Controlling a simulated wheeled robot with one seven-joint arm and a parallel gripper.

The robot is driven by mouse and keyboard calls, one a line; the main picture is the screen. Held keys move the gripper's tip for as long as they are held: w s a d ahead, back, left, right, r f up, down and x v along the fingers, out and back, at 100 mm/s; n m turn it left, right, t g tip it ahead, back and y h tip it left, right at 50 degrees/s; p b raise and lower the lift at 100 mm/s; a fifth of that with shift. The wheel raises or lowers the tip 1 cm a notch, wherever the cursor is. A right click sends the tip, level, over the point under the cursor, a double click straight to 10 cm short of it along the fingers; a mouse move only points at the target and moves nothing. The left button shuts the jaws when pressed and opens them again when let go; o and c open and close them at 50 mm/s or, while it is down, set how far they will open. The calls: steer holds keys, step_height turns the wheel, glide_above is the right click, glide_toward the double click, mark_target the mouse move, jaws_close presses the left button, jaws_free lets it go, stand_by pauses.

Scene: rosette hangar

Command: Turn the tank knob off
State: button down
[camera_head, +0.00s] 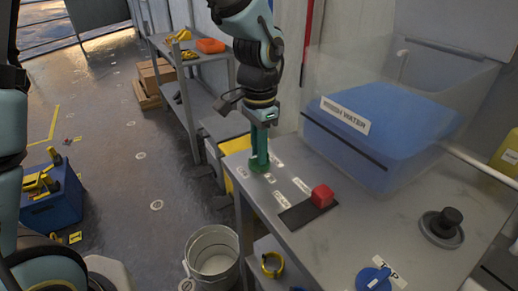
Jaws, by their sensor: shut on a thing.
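My gripper (261,138) points down over the left end of the grey worktop. It is shut on a small green piece (259,164) at the worktop surface; the jaws hide most of it. A clear tank (398,80) with blue contents and a "WASH WATER" label (345,114) stands at the back right. A blue knob (373,280) sits by a "TAP" label at the front edge. A black round knob (442,222) stands on the right of the worktop. I cannot tell which knob is the tank's.
A red block (322,196) sits on a dark plate, with small labels beside it. A white bucket (212,254) stands on the floor left of the worktop (370,215). A blue toolbox (52,193) is further left. A shelf (190,90) stands behind.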

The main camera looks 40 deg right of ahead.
steer(key=c, duration=0.8)
jaws_free()
steer(key=shift+c, duration=0.2)
step_height(320, 180, up, 11)
steer(key=shift+b, duration=0.4)
steer(key=shift+f, duration=0.1)
